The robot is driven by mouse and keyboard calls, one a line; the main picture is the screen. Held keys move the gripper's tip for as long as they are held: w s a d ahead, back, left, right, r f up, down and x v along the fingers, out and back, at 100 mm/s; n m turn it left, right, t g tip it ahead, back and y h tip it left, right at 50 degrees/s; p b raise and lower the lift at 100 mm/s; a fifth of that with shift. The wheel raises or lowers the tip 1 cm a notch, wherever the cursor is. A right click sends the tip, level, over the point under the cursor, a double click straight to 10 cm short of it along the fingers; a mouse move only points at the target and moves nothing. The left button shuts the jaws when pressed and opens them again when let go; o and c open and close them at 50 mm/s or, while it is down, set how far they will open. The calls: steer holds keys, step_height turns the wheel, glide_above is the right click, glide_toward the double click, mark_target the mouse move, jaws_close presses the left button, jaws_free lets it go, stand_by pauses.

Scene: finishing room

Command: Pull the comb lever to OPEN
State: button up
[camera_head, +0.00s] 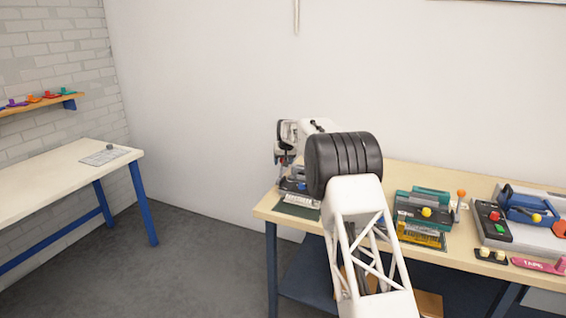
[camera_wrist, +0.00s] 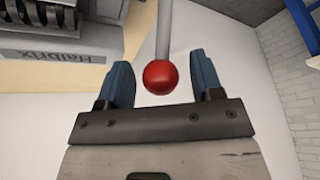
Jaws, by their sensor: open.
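The lever shows in the wrist view as a grey rod (camera_wrist: 163,30) with a red ball knob (camera_wrist: 160,77) at its end. My gripper (camera_wrist: 160,71) is open, with one blue finger on each side of the knob. A gap shows between the knob and each finger; whether it is fully between them in depth, I cannot tell. In the head view my arm hides much of the machine (camera_head: 296,184) at the bench's left end; the knob is not visible there.
The bench (camera_head: 268,208) also holds a teal machine (camera_head: 432,205), a blue-handled machine (camera_head: 525,207) with red and green buttons, and a pink tape dispenser (camera_head: 538,265). A side table (camera_head: 60,180) stands left. Open floor lies between them.

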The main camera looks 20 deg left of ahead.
steer(key=shift+w+a+f, duration=0.1)
steer(key=shift+f, duration=0.2)
jaws_close()
stand_by(0.4)
